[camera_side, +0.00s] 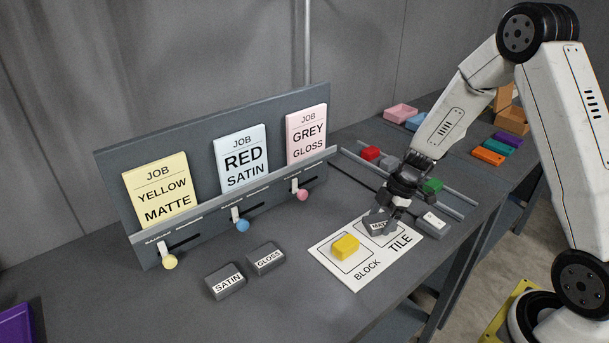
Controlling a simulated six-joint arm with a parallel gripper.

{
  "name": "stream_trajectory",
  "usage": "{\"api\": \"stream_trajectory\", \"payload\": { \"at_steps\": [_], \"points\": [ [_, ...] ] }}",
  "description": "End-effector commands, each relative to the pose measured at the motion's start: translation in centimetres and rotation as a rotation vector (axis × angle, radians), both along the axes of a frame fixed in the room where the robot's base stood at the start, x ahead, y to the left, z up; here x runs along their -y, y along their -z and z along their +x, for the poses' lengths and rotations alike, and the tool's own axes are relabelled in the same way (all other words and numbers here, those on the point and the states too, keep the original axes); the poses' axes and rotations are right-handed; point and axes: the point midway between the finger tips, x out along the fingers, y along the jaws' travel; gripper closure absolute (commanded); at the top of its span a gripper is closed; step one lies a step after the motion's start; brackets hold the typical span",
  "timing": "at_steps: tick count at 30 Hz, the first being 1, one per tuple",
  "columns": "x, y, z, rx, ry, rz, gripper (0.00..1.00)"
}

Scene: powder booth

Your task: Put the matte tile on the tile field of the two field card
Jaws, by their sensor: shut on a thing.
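The two field card (348,272) is white and lies on the grey table, with a field marked BLOCK and a field marked TILE. A yellow block (345,246) sits on the block field. My gripper (386,212) is over the tile field and shut on the dark grey matte tile (377,226), whose label is partly hidden by the fingers. The tile looks tilted. I cannot tell whether it touches the card. The satin tile (226,280) and the gloss tile (266,258) lie on the table left of the card.
A job board (209,177) with yellow, blue and pink cards and sliders stands behind. Red (371,153), grey and green (432,185) blocks lie by rails behind my gripper. A white-labelled piece (432,222) is right of the card. The front table is clear.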

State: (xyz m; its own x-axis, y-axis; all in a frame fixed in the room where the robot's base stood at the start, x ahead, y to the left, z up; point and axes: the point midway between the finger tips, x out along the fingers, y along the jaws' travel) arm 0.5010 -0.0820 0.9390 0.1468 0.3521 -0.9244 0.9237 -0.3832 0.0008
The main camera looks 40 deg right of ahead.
Motion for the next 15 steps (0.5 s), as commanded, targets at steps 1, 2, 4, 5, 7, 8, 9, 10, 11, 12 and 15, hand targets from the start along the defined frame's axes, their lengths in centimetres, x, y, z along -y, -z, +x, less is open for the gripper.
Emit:
{"api": "stream_trajectory", "payload": {
  "at_steps": [1,2,4,5,7,8,9,10,11,12,15],
  "points": [
    [0.01,-0.02,0.02,0.001,0.0,0.0,0.79],
    [0.01,-0.03,0.02,0.001,0.0,0.0,0.79],
    [0.01,-0.03,0.02,0.0,0.0,0.0,0.79],
    [0.0,0.0,0.01,0.0,0.0,0.0,0.79],
    [0.0,0.13,0.0,0.0,0.001,0.0,0.79],
    [0.0,0.19,0.0,0.0,0.001,0.0,0.79],
    [0.0,0.29,0.0,-0.001,0.001,0.001,0.79],
    [-0.01,0.32,-0.01,-0.001,0.001,0.001,0.15],
    [0.0,0.3,0.0,0.0,0.001,0.0,0.06],
    [0.0,0.29,0.0,0.0,0.001,0.0,0.0],
    [-0.01,0.29,0.0,0.0,0.001,0.0,0.0]
  ]
}}
